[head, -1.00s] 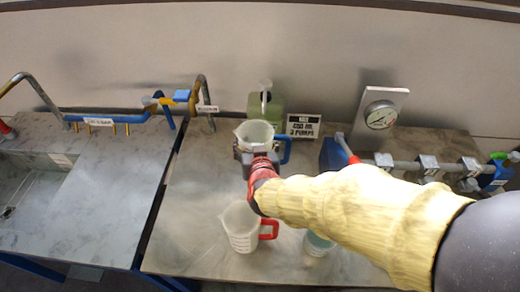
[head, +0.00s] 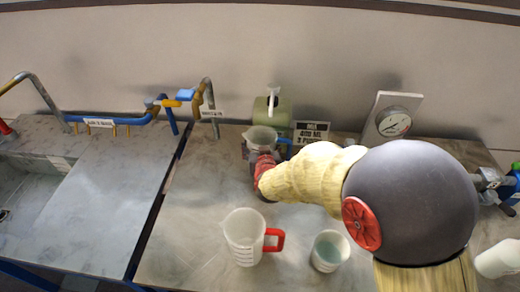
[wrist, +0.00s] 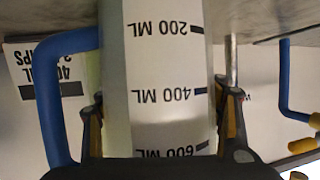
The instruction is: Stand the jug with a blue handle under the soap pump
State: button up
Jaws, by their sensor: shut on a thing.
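The clear jug (head: 261,138) with a blue handle (head: 285,142) is upright in my gripper (head: 262,158), directly in front of the soap pump (head: 273,102), a green bottle with a pale spout. In the wrist view the jug (wrist: 160,70) appears upside down, with its ML marks facing me and its blue handle (wrist: 60,90) at the left. The gripper fingers (wrist: 160,125) are shut on both sides of its body. Whether the jug's base touches the bench, and whether its mouth is exactly below the spout, I cannot tell.
A red-handled jug (head: 244,236) and a white cup with pale liquid (head: 329,251) stand in front on the bench. A sign (head: 311,132) is right of the pump, and a gauge panel (head: 392,122) further right. Blue piping (head: 110,120) runs left.

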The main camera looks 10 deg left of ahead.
jog(key=shift+f, duration=0.45)
jog(key=shift+f, duration=0.1)
jog(key=o, duration=1.9)
jog(key=shift+f, duration=0.1)
jog(key=shift+o, duration=0.2)
jog(key=shift+s+r, duration=0.2)
jog(key=shift+r, duration=0.1)
jog(key=p+v, duration=0.3)
jog(key=v, duration=0.8)
jog(key=shift+s, duration=0.3)
jog(key=shift+d, duration=0.1)
